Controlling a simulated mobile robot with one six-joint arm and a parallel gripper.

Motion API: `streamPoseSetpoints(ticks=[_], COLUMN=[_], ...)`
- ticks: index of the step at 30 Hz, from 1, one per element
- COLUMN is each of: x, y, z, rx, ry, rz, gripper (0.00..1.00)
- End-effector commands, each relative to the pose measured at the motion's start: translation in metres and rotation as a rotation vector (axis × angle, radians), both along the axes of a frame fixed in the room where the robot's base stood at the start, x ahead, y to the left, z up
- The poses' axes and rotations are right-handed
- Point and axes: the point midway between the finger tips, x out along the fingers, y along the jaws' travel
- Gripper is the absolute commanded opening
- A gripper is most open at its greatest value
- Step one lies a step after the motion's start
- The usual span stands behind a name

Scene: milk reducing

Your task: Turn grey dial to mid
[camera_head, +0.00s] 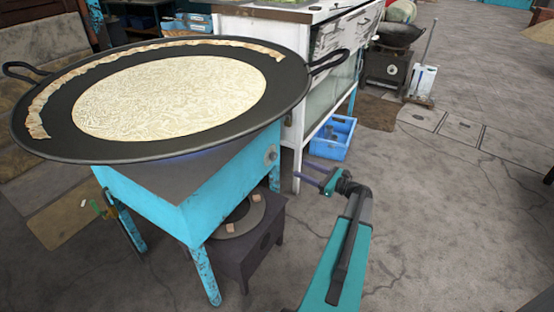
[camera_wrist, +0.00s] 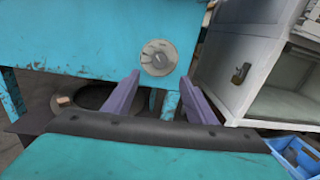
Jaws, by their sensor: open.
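The grey dial (camera_wrist: 159,58) is a round knob on the turquoise stove frame (camera_wrist: 85,45), seen face-on in the wrist view. In the head view the dial (camera_head: 271,154) shows small on the right side of the turquoise stand (camera_head: 190,213). My gripper (camera_head: 304,172) is to the right of the dial, apart from it, with its fingers pointing toward the stand. In the wrist view my gripper (camera_wrist: 163,84) is open and empty, its two purple fingers spread below and either side of the dial. A wide black pan (camera_head: 45,118) with pale milk (camera_head: 170,95) rests on the stand.
A dark small stove (camera_head: 265,240) stands under the stand. A white cabinet (camera_head: 290,140) is behind, with a blue crate (camera_head: 333,137) at its foot. The pan's handle (camera_head: 329,62) juts out above my gripper.

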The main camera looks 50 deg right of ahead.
Motion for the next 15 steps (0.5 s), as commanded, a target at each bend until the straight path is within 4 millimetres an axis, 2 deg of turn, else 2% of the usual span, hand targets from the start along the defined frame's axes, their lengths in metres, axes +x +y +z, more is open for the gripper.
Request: streamPoseSetpoints(ticks=[8, 15], x=[0.018, 0.05], y=[0.003, 0.009], z=[0.0, -0.001], rx=[-0.001, -0.001], ry=[0.0, 0.001], rz=[0.003, 0.004], gripper=[0.51, 0.51])
